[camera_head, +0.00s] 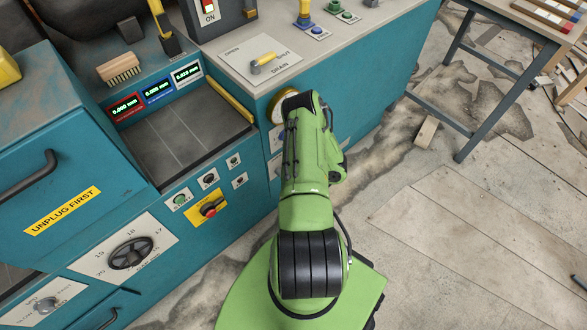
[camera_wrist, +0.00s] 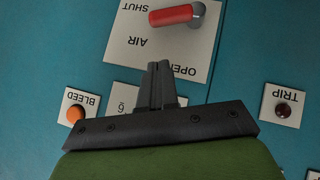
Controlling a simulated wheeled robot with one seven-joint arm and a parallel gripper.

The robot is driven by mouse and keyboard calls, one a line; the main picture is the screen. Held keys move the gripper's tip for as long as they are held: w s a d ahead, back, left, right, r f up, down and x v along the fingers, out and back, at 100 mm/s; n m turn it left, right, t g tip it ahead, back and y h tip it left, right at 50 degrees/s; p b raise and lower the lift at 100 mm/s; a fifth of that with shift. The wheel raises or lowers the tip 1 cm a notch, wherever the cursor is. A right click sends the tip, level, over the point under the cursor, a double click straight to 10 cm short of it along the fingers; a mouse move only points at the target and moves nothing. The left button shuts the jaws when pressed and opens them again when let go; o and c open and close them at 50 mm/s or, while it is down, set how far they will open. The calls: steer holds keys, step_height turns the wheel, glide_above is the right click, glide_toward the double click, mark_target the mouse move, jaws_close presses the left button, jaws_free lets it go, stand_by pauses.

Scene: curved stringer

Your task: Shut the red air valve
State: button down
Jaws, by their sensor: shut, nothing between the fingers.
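The red air valve handle (camera_wrist: 170,15) shows at the top of the wrist view, on a pale plate (camera_wrist: 205,52) lettered SHUT, AIR and OPEN, upside down. The handle lies roughly crosswise, its grey pivot (camera_wrist: 197,12) at the right and its free end beside the SHUT lettering. My gripper (camera_wrist: 158,65) is shut and empty. Its fingertips appear over the plate's lower edge, near OPEN, below and apart from the handle in that view. In the head view my green arm reaches to the teal cabinet front; the valve and fingertips are hidden there.
An orange BLEED button (camera_wrist: 75,114) and a dark TRIP button (camera_wrist: 283,110) flank my gripper. A brass-rimmed gauge (camera_head: 276,103) is beside my arm. On the top, a yellow DRAIN lever (camera_head: 264,62) sits on its plate.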

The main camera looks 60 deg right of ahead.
step_height(320, 180, down, 6)
steer(key=w+d+b, duration=0.1)
steer(key=d+b, duration=0.1)
steer(key=b, duration=0.1)
steer(key=shift+w+d+r, duration=0.2)
steer(key=shift+w+d, duration=0.1)
steer(key=shift+d, duration=0.05)
steer(key=shift+s+d+f+m+y+b, duration=0.15)
steer(key=shift+d+f+y+b, duration=0.2)
steer(key=shift+d+f, duration=0.2)
steer(key=shift+s+d+f+m+y+b, duration=0.15)
steer(key=shift+d+f+y+b, duration=0.1)
steer(key=shift+d+f+b, duration=0.2)
